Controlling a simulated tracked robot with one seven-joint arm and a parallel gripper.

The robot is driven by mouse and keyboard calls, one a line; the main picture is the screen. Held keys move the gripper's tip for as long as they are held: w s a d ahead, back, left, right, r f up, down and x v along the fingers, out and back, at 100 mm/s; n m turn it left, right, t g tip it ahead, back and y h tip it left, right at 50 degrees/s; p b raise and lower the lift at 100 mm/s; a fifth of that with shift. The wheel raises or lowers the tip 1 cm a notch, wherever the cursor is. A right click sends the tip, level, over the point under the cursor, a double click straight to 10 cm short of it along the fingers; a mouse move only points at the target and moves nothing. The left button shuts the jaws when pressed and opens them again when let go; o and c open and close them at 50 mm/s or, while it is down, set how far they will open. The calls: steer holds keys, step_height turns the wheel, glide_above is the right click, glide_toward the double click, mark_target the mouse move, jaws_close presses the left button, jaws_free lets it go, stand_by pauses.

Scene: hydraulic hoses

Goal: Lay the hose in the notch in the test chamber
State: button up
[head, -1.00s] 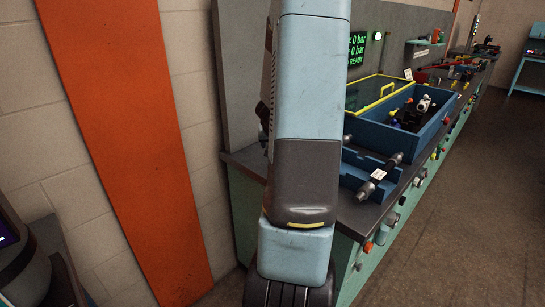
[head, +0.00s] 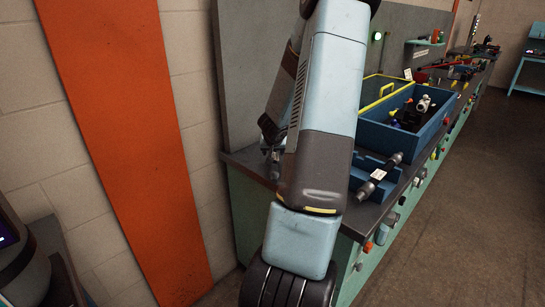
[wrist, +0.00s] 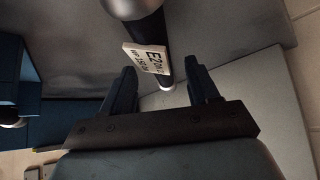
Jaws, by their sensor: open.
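A dark hose piece (head: 378,179) with metal ends and a white tag lies across a blue cradle (head: 362,186) on the bench. The blue open-topped test chamber (head: 440,128) stands behind it; its notch cannot be made out. In the wrist view, a dark hose (wrist: 152,25) with a white tag reading "E2" and a rounded metal end runs down toward the gap between my fingers. I cannot tell whether it is the same hose. My gripper (wrist: 161,88) is open, with no grip visible. In the head view my arm mostly hides it.
The chamber's yellow-framed lid (head: 385,90) stands raised at its back. Dark and light fittings (head: 412,112) sit in the chamber. Knobs and fittings line the bench front (head: 395,215). A grey back panel (head: 235,80) rises behind the bench's left end. The floor at right is clear.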

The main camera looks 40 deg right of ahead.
steer(key=shift+x, duration=1.1)
jaws_close()
